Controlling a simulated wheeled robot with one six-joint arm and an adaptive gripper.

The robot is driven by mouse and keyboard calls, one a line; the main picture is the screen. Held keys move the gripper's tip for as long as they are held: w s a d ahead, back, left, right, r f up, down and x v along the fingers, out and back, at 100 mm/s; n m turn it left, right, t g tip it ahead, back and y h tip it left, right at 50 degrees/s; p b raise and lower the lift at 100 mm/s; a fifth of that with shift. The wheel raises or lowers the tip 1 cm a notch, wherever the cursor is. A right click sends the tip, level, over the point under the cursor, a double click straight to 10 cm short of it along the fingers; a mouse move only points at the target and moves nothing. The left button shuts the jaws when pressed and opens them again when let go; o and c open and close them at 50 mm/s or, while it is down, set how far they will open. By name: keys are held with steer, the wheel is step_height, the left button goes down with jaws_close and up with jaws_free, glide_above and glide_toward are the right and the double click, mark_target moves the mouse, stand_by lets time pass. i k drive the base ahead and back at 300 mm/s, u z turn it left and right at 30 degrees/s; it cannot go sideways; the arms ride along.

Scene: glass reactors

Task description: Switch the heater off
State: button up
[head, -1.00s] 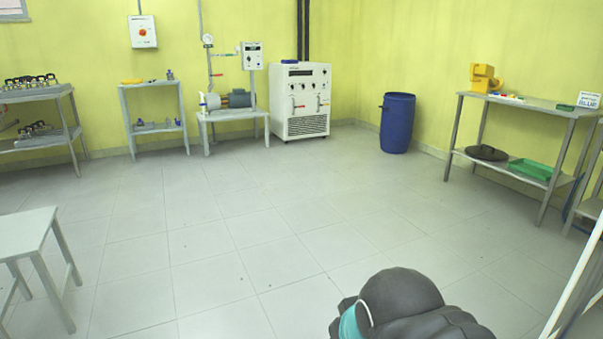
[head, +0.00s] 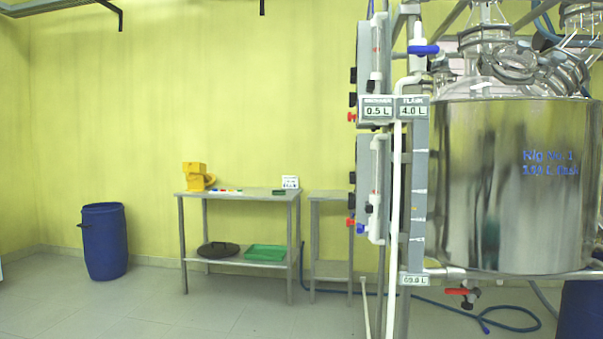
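No part that I can name for sure as the heater or its switch shows now. A large steel vessel (head: 480,190), marked as Rig No. 1, hangs in the rig frame at the right. Clear glassware (head: 490,60) sits above it. Grey control boxes (head: 362,175) are fixed to the left side of the rig, seen edge-on, with small red, black and blue knobs or fittings. Their front faces are hidden from here. My gripper is out of view.
A metal table (head: 238,193) holds a yellow device (head: 196,177); its lower shelf holds a green tray (head: 265,253). A blue drum (head: 104,242) stands at the left. A blue hose (head: 430,304) lies on the floor. The left foreground floor is clear.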

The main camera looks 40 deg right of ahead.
mark_target(352, 96)
steer(key=z, duration=0.8)
steer(key=i, duration=0.65)
steer(key=z, duration=0.75)
steer(key=k, duration=0.4)
steer(key=u, duration=0.65)
steer(key=i, duration=1.35)
steer(key=u, duration=0.05)
